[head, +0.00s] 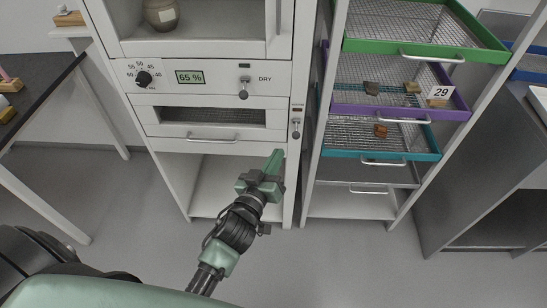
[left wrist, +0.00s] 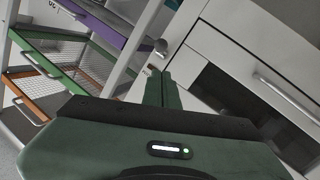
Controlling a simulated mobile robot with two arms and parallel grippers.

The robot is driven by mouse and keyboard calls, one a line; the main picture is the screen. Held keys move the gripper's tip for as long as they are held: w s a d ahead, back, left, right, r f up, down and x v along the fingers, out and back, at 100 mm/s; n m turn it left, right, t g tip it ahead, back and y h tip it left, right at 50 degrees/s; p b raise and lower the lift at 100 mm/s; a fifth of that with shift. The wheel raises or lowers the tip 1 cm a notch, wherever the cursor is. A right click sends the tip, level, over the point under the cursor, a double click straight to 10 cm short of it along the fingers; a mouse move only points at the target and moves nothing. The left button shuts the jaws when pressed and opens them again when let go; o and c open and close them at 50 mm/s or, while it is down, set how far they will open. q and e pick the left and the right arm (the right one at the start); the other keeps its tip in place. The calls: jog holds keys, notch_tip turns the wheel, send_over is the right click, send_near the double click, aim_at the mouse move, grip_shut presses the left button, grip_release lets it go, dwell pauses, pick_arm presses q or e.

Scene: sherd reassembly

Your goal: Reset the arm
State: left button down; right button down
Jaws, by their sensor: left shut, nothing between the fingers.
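My left gripper (head: 274,163) is shut and empty, its green fingers together and pointing up in the head view. It is in front of the open lower bay of the white drying cabinet (head: 215,139), below and right of the cabinet's drawer handle. In the left wrist view the closed fingers (left wrist: 163,88) stand in the middle, with the cabinet front (left wrist: 245,57) behind and to the right. I cannot tell the gap between the fingers and the cabinet. My right gripper does not show in either view.
A rack right of the cabinet holds green (head: 480,47), purple (head: 455,112) and teal (head: 425,157) trays; several sherds lie in the purple and teal ones, beside a "29" card (head: 440,92). A dark table (head: 35,80) stands left. Grey floor (head: 330,265) is clear in front.

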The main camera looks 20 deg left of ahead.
pick_arm(q)
jog(key=shift+s+a+r, duration=0.1)
jog(key=shift+s+r, duration=0.1)
jog(key=shift+s, duration=0.1)
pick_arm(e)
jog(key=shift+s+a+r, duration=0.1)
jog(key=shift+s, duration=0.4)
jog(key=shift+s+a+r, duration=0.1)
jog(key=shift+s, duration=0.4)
